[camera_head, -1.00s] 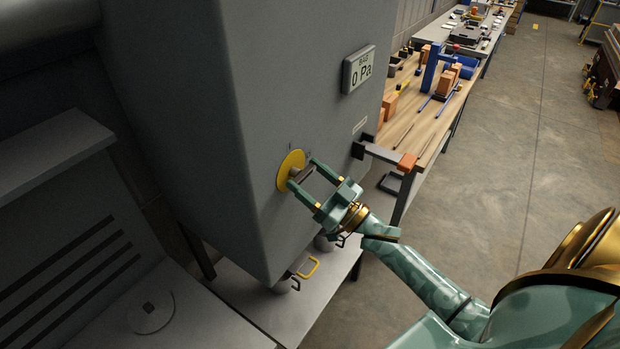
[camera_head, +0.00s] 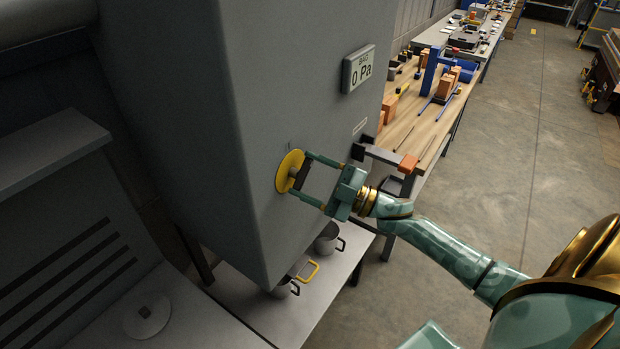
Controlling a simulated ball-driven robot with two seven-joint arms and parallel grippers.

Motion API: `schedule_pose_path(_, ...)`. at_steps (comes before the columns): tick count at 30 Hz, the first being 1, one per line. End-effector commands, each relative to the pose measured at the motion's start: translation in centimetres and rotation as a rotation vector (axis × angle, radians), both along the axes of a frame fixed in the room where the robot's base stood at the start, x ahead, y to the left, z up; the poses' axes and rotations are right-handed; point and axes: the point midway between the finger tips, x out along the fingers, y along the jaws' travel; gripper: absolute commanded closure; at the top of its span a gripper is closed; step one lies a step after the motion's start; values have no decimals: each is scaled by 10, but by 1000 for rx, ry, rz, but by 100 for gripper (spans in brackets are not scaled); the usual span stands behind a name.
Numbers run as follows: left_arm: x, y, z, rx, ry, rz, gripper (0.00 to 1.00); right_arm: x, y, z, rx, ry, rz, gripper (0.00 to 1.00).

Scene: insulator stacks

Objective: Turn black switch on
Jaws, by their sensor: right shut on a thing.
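The black switch (camera_head: 304,178) is a dark knob on a round yellow plate (camera_head: 287,170), set on the front of a grey cabinet (camera_head: 255,110). My right gripper (camera_head: 300,174) is at the switch with one finger above and one below, shut on the knob. The fingers partly cover the knob and the right side of the plate. A display (camera_head: 359,70) on the cabinet above right reads 0 Pa. My left gripper is not in view.
A dark bracket with an orange end (camera_head: 408,163) sticks out from the cabinet right of my gripper. Below, a grey shelf (camera_head: 320,310) carries metal pots (camera_head: 328,238).

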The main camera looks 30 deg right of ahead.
Motion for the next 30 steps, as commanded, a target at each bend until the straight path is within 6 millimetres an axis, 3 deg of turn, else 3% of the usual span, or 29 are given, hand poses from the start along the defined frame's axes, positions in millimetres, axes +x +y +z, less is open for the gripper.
schedule_pose_path(18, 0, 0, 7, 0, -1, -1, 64, -1, 1, 5, -518, -213, 0, 57)
schedule_pose_path(30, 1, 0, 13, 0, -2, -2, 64, -1, 2, 5, -704, -290, 0, 57)
